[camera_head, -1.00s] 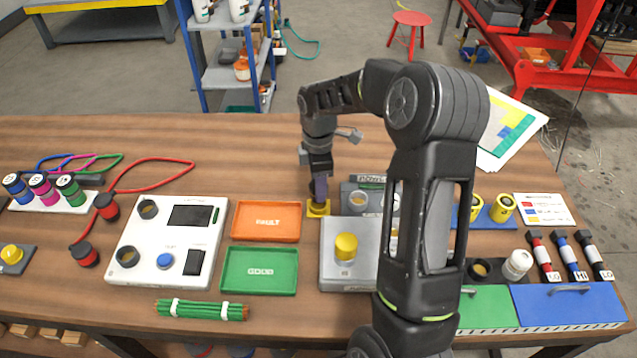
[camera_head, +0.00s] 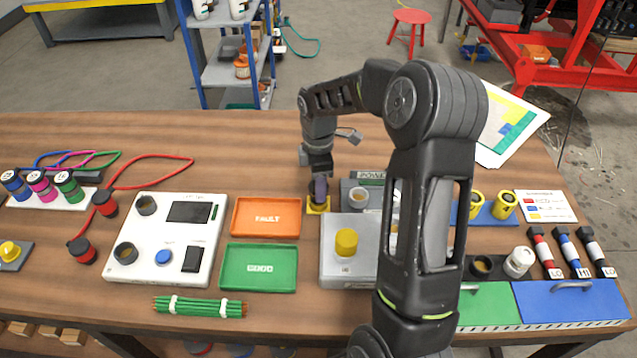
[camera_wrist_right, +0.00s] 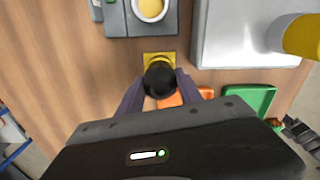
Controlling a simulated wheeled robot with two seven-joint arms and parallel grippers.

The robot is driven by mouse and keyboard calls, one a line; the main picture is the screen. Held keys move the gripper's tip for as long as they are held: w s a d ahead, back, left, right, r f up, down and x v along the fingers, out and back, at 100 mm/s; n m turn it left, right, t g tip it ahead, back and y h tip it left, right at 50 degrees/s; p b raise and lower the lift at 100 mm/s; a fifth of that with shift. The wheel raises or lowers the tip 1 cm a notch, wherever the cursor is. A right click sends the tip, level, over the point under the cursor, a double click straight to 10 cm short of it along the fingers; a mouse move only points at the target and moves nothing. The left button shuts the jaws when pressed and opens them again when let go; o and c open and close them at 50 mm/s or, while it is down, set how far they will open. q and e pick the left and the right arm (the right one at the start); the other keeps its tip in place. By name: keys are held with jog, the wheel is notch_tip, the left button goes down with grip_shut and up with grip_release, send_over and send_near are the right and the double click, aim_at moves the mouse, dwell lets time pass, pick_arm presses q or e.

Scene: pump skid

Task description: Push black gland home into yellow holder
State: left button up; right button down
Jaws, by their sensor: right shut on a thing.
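The yellow holder (camera_head: 313,209) is a small square block on the table, right of the orange tray. It also shows in the wrist view (camera_wrist_right: 152,56), partly covered by the black gland. The black gland (camera_wrist_right: 159,80) is a dark round piece seen from above in the wrist view. My right gripper (camera_head: 319,190) points down over the holder, and its two fingers (camera_wrist_right: 158,90) are shut on the gland. The gland stands at the holder; how deep it sits cannot be told. In the head view the fingers mostly hide it. My left gripper is in neither view.
The orange FAULT tray (camera_head: 265,218) and the green GOOD tray (camera_head: 259,267) lie left of the holder. A grey box with a yellow button (camera_head: 346,242) stands close in front at right. A grey POWER unit (camera_head: 350,192) is just right. Bare table (camera_head: 240,150) lies behind.

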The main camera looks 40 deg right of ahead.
jog(key=shift+f+b, duration=0.65)
jog(key=shift+f, duration=0.3)
jog(key=c, duration=0.7)
grip_release()
notch_tip(320, 180, up, 7)
jog(key=shift+r+b, duration=0.1)
jog(key=shift+b, duration=0.35)
jog(key=shift+r, duration=0.3)
